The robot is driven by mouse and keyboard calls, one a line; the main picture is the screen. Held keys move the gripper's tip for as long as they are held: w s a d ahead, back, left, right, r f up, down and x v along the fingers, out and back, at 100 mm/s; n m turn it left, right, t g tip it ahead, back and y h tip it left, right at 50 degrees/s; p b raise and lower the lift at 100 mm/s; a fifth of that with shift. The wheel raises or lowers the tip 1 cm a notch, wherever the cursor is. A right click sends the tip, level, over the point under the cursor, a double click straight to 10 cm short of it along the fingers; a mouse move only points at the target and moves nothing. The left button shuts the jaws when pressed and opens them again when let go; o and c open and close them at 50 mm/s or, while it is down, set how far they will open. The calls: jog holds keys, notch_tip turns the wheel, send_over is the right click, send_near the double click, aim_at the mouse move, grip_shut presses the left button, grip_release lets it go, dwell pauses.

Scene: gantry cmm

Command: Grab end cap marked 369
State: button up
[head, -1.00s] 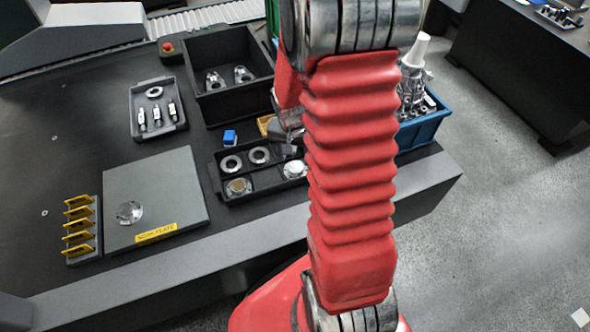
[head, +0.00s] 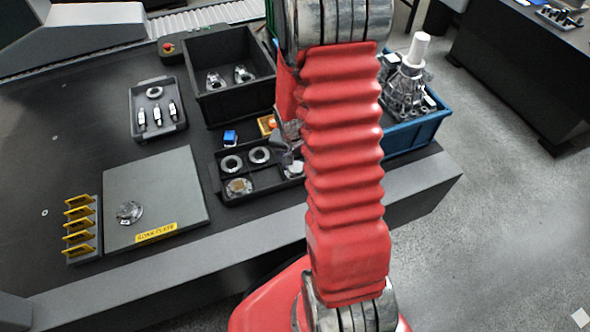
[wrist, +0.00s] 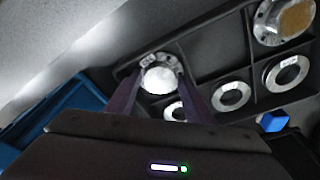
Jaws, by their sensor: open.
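A black divided tray (head: 262,194) holds round metal parts. In the wrist view, a silvery end cap with a bright domed centre (wrist: 160,78) sits in one compartment, between the fingers of my gripper (wrist: 157,84) as seen from above. My gripper is open; I cannot tell how far above the cap the tips are. In the head view this cap (head: 295,169) is partly hidden by my arm. Another cap with a tan centre (head: 238,187) lies in the tray; it also shows in the wrist view (wrist: 288,20). No number is readable on either.
The tray also holds metal rings (head: 231,164). A blue block (head: 230,137) is beside it. A dark bin (head: 229,75) stands behind, a blue crate (head: 418,130) to the right. A grey soak plate (head: 160,190) bears another round metal part (head: 129,212).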

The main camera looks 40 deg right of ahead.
aim_at(295, 167)
jog(key=shift+c, duration=0.6)
jog(key=c, duration=0.8)
jog(key=shift+r, duration=0.1)
jog(key=shift+c, duration=0.2)
notch_tip(295, 167, up, 10)
dwell(0.6)
